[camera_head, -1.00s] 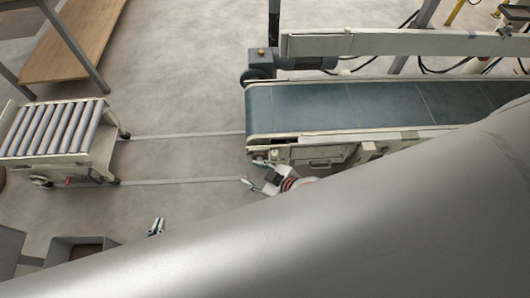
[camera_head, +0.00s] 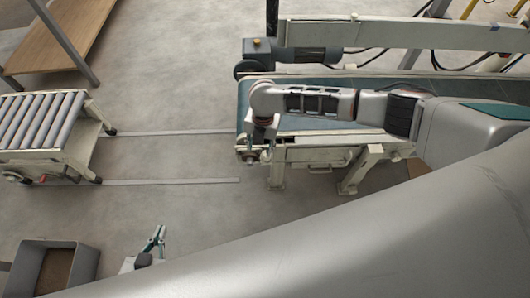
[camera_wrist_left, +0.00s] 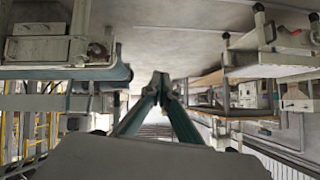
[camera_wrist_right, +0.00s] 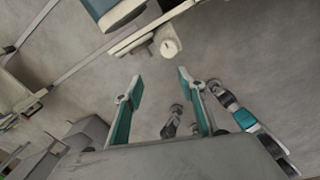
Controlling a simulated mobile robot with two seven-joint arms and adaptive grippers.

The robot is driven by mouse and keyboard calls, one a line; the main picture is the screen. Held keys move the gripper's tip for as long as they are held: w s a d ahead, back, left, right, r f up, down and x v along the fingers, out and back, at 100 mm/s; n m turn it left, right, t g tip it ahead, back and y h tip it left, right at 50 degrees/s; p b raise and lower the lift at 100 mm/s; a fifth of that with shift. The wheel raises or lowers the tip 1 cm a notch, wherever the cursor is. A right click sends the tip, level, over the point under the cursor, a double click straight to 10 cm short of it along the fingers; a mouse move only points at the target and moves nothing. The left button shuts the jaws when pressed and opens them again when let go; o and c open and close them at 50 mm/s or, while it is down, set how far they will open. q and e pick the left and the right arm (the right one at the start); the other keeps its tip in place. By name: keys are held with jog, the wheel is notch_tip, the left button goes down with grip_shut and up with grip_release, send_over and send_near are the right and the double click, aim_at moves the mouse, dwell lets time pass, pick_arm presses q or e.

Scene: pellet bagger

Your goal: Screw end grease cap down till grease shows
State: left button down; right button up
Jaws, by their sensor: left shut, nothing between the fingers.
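A pale round cap-like part (camera_wrist_right: 170,47) shows in the right wrist view on a cream bracket by the conveyor's end; I take it for the grease cap, but no grease can be made out. A small round fitting (camera_head: 249,158) shows at the near corner of the conveyor end in the head view. My right gripper (camera_wrist_right: 157,88) is open and empty, apart from the cap, which lies beyond its fingertips. In the head view the right wrist hangs over the conveyor's left end. My left gripper (camera_head: 160,230) is shut and empty, low over the floor; its fingertips meet in the left wrist view (camera_wrist_left: 160,78).
The blue-green belt conveyor (camera_head: 440,88) runs to the right, partly hidden by my right arm. A roller cart (camera_head: 75,150) stands at left on floor rails. A grey open bin (camera_head: 84,262) stands at lower left. The floor between cart and conveyor is clear.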

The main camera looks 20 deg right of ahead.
aim_at(266, 153)
jog(key=d, duration=0.1)
jog(key=w+d, duration=0.1)
jog(key=shift+w+d+f+n+h, duration=0.1)
jog(key=shift+d+n+h, duration=0.3)
jog(key=shift+d+f+b, duration=0.1)
jog(key=shift+f+b, duration=0.2)
jog(key=shift+b, duration=0.05)
notch_tip(266, 153, down, 6)
jog(key=shift+r+b, duration=0.1)
jog(key=shift+b, duration=0.9)
jog(key=shift+f, duration=0.5)
jog(key=c, duration=1)
pick_arm(q)
jog(key=shift+s+d+f, duration=0.15)
jog(key=shift+d+f, duration=0.2)
jog(key=shift+f, duration=0.4)
pick_arm(e)
jog(key=shift+c, duration=0.7)
